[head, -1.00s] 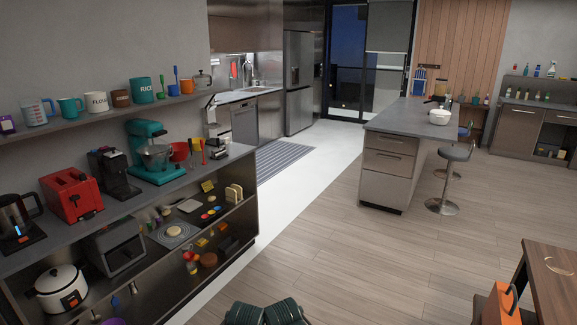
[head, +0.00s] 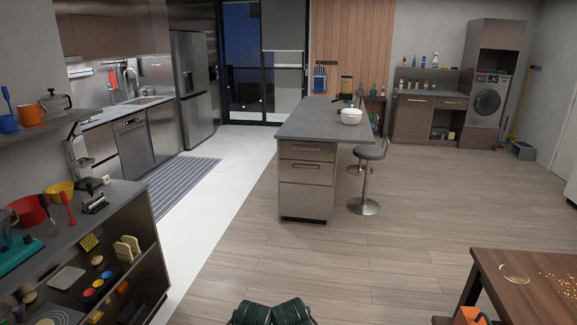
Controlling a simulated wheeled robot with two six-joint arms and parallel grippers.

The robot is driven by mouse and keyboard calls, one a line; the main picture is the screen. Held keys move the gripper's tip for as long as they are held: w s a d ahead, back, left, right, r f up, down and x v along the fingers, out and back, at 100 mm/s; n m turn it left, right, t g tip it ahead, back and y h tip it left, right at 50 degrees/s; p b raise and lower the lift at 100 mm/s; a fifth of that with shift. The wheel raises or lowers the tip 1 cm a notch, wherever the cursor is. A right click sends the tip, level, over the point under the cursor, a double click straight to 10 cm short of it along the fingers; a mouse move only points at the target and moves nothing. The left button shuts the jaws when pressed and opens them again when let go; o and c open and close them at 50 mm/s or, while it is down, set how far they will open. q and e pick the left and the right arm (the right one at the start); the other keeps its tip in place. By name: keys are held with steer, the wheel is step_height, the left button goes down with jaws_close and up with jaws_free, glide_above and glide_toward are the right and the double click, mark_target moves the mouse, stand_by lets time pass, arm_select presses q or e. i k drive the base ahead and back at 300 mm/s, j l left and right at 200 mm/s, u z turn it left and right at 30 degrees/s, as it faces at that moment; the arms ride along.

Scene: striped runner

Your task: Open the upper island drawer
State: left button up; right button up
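The kitchen island (head: 318,128) stands ahead of me, a little right of the picture's middle, some way off. Its near end has a stack of drawers. The upper island drawer (head: 307,151) has a horizontal bar handle and looks closed. A lower drawer (head: 306,173) with a similar handle sits beneath it, also closed. Neither of my grippers shows in the head view. Only dark green parts of my own body show at the bottom edge.
Bar stools (head: 369,153) stand along the island's right side. A shelf unit (head: 140,190) with appliances is at the left, and a wooden table (head: 490,285) is at the lower right. The wood floor (head: 290,258) between me and the island is clear. A striped runner (head: 182,187) lies left of it.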

mark_target(309, 143)
steer(key=i+j+z, duration=0.1)
steer(key=i+z, duration=0.4)
steer(key=i, duration=2.2)
steer(key=i+z, duration=0.1)
steer(key=i, duration=0.85)
steer(key=i+l, duration=0.15)
steer(key=i, duration=0.25)
steer(key=i+l+u, duration=0.1)
steer(key=i, duration=0.3)
steer(key=i+l, duration=0.2)
steer(key=i, duration=0.15)
steer(key=j+u, duration=0.05)
